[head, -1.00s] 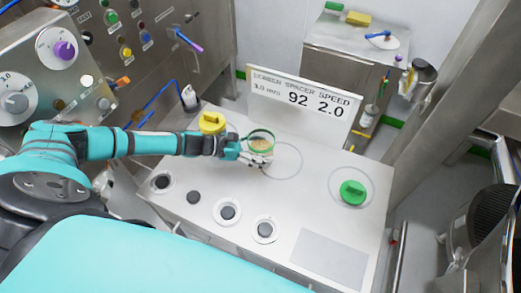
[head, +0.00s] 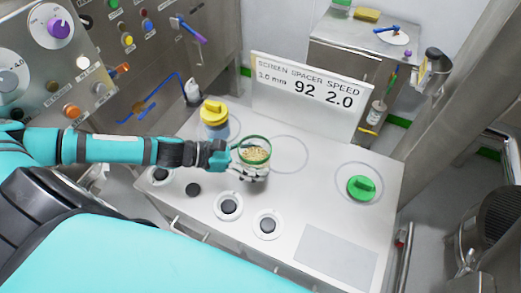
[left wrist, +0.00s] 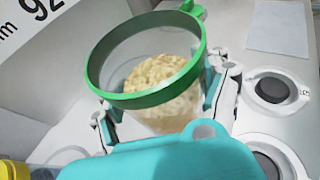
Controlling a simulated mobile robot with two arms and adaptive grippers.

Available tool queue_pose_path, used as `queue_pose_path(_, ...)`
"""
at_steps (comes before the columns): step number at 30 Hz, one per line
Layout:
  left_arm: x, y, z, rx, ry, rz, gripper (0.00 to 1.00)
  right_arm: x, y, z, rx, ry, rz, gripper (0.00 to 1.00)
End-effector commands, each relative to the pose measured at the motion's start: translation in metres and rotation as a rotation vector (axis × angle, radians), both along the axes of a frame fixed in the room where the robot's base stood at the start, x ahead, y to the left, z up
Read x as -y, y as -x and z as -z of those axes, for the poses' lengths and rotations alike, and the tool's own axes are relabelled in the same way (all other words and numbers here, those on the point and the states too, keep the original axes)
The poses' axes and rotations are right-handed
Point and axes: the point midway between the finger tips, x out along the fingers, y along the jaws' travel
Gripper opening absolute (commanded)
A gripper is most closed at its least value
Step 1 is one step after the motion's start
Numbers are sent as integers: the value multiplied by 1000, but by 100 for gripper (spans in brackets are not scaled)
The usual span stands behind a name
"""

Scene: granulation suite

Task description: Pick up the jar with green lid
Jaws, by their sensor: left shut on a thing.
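The clear jar (head: 256,157) has a green rim and an open top, with pale yellow granules inside. It also fills the middle of the left wrist view (left wrist: 160,85). My left gripper (head: 249,170) is shut on the jar, its fingers around the sides of the glass. I cannot tell if the jar's base touches the table. The green lid (head: 361,188) lies apart from it, inside a ring mark on the right of the table. My right gripper is not in view.
A jar with a yellow lid (head: 214,120) stands behind my left arm. A sign (head: 310,95) stands along the back of the table (head: 315,205). Several black round knobs (head: 228,207) line the front. An empty ring mark (head: 288,154) lies right of the held jar.

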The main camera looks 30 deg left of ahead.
Motion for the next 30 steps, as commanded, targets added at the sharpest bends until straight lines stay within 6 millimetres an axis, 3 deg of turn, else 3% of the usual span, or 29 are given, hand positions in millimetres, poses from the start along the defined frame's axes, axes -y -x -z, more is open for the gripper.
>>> queue_pose_path(3, 4, 17, 1, -5, 0, 5, 16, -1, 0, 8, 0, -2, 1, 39)
queue_pose_path(15, 13, 53, -7, -3, 4, 3, 16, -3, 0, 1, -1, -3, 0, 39)
queue_pose_path(30, 15, 64, -8, 2, 1, 3, 16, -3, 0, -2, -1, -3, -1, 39)
